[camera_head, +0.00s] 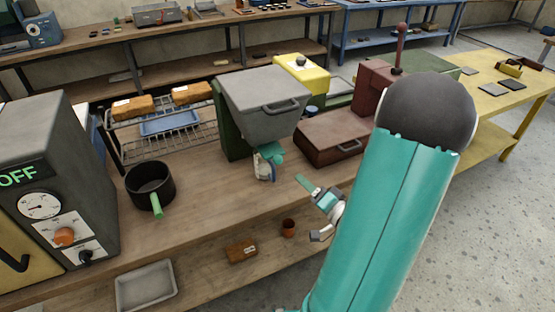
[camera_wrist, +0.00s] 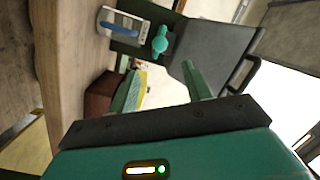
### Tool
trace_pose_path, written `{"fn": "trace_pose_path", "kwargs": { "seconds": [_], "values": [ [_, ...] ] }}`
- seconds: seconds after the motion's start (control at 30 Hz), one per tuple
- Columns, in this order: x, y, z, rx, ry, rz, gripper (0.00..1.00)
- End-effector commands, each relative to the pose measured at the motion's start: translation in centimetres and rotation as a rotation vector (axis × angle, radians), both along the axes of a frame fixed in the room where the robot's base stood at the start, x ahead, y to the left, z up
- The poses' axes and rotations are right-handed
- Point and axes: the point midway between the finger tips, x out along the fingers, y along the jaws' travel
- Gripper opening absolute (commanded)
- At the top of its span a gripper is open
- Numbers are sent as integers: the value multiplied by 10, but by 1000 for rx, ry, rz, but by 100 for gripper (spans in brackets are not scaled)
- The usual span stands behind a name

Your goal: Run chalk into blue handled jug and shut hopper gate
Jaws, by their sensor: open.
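The grey hopper (camera_head: 262,95) stands on a green support on the bench; it also shows tilted in the wrist view (camera_wrist: 222,42). A teal gate handle (camera_head: 271,150) sits at its lower outlet and shows in the wrist view (camera_wrist: 160,40). The pale jug with a blue handle (camera_head: 263,171) stands on the bench just below the outlet; it also shows in the wrist view (camera_wrist: 118,24). No chalk is visible, and I cannot tell the gate's position. My gripper (camera_head: 308,186) is open and empty, in front and right of the jug, apart from it (camera_wrist: 161,68).
A brown case (camera_head: 335,140) lies right of the hopper, with a yellow-lidded box (camera_head: 303,70) behind. A black pot with a green handle (camera_head: 150,183) and a wire rack (camera_head: 190,138) stand left. The bench before the jug is clear. A tray (camera_head: 146,287) lies below.

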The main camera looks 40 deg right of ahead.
Motion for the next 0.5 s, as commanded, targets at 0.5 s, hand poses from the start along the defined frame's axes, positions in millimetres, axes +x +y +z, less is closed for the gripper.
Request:
{"fn": "trace_pose_path", "kwargs": {
  "seconds": [0.5],
  "values": [
    [66, -5, 0, -36, 2, 3, 49]
  ]
}}
